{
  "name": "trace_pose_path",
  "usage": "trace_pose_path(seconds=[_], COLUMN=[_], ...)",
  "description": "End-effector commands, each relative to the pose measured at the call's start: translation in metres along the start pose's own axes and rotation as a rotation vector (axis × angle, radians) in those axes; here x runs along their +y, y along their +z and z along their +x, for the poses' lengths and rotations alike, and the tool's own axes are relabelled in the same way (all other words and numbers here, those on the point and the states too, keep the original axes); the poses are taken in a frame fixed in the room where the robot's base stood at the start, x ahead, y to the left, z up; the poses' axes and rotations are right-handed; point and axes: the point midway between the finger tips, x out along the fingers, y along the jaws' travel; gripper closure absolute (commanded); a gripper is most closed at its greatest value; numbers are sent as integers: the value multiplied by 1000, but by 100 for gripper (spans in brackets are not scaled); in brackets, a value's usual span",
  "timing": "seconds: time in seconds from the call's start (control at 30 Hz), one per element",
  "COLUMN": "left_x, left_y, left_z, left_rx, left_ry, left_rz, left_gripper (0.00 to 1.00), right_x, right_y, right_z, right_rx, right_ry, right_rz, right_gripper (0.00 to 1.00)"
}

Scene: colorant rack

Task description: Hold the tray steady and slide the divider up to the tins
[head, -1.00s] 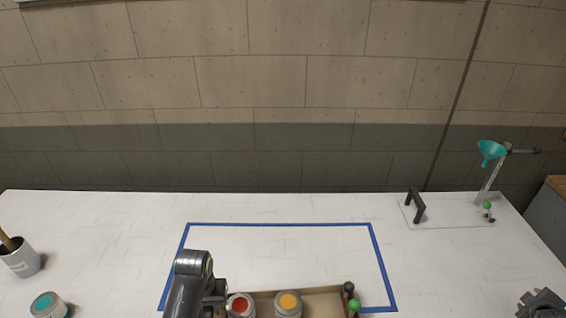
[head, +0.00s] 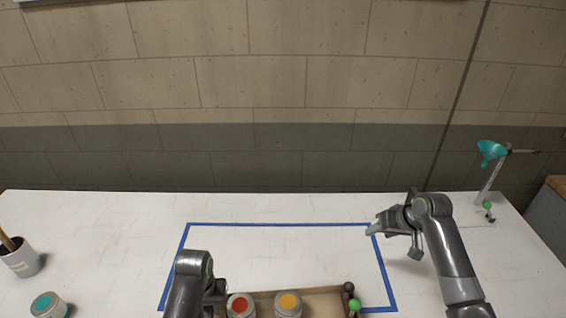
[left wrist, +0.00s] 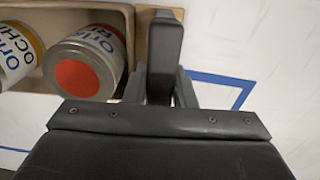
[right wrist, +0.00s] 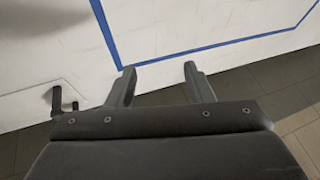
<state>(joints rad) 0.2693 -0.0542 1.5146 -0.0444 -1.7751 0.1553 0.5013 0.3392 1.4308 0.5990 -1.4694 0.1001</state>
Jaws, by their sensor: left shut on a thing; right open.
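The wooden tray (head: 325,298) lies at the bottom edge of the head view, partly cut off. Two tins stand in it, one with a red lid (head: 240,305) and one with an ochre lid (head: 288,303). My left gripper (head: 218,292) is shut on the tray's left end wall; the left wrist view shows its fingers (left wrist: 165,45) there beside the red-lidded tin (left wrist: 85,65). My right gripper (head: 374,226) is open and empty over the table, near the taped area's back right corner. A black knob (head: 349,287) and a green knob (head: 355,304) show at the tray's right end. I cannot make out the divider clearly.
Blue tape (head: 280,224) outlines the middle of the table. A teal funnel (head: 491,150) on a stand is at the back right. A dark handle (right wrist: 57,103) shows in the right wrist view. A teal-lidded tin (head: 47,304) and a pot (head: 22,262) stand left.

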Motion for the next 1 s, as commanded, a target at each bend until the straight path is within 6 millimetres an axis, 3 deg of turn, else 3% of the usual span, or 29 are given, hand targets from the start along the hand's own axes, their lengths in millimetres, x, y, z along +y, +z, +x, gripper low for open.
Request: trace_pose_path(seconds=[0.03,0.1,0.23,0.4,0.63,1.0], left_x=[0,0,0,0,0,-1], left_y=[0,0,0,0,1,1], left_z=[1,1,1,1,1,1], left_rx=[-1,-1,-1,-2,-2,-2], left_ry=[0,0,-1,-1,-1,-1], left_rz=[0,0,0,0,-1,-1], left_gripper=[100,100,100,100,100,100], right_x=[-22,-42,-59,-64,-64,-65], right_y=[4,17,49,84,100,122], right_z=[-4,-7,-8,-6,-1,44], right_rx=[-41,-116,-257,-393,-448,-449], right_ry=[-31,-52,-53,-35,-25,-27], right_rz=[2,8,7,1,-2,-1], right_gripper=[53,53,53,53,53,53])
